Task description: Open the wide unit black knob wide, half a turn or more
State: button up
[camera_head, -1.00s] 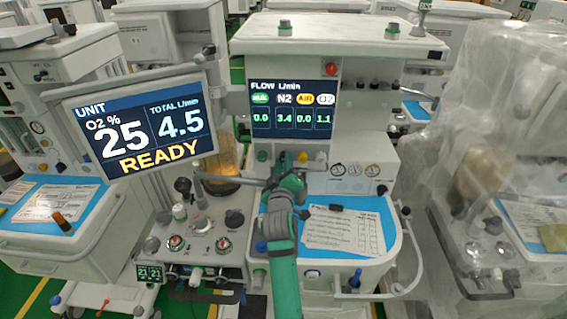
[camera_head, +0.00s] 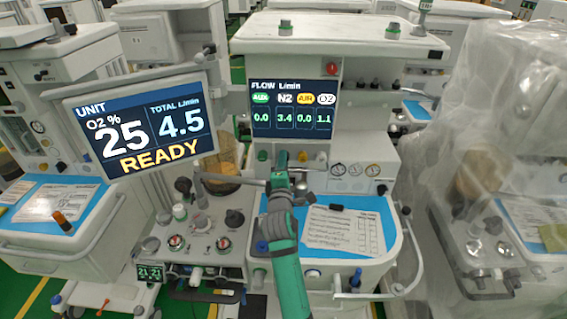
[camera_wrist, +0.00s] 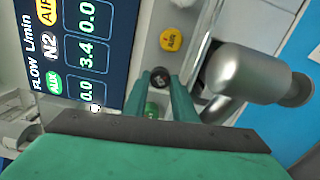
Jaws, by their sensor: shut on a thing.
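The wide unit's flow display (camera_head: 291,109) reads AUX 0.0, N2 3.4, AIR 0.0 and O2 1.1. A row of small knobs sits below it. In the wrist view the black knob (camera_wrist: 160,76) lies between the green knob (camera_wrist: 151,109) and the yellow AIR knob (camera_wrist: 172,39). My gripper (camera_wrist: 168,84) is shut on the black knob at its fingertips. In the head view my gripper (camera_head: 282,158) hides the black knob, while the green knob (camera_head: 262,155) and yellow knob (camera_head: 302,156) show on either side.
A grey metal cylinder (camera_wrist: 243,73) stands close beside the fingers in the wrist view. The unit's left monitor (camera_head: 143,128) reads O2 25 %, total 4.5, READY. A paper form (camera_head: 343,231) lies on the blue worktop. A plastic-covered cart (camera_head: 490,130) stands at the right.

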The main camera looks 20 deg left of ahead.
jog(key=shift+f+n, duration=0.15)
jog(key=shift+n, duration=0.55)
jog(key=o, duration=0.8)
jog(key=shift+s, duration=0.15)
jog(key=v, duration=1)
jog(key=shift+s+d, duration=0.1)
jog(key=shift+s, duration=0.1)
jog(key=shift+s, duration=0.1)
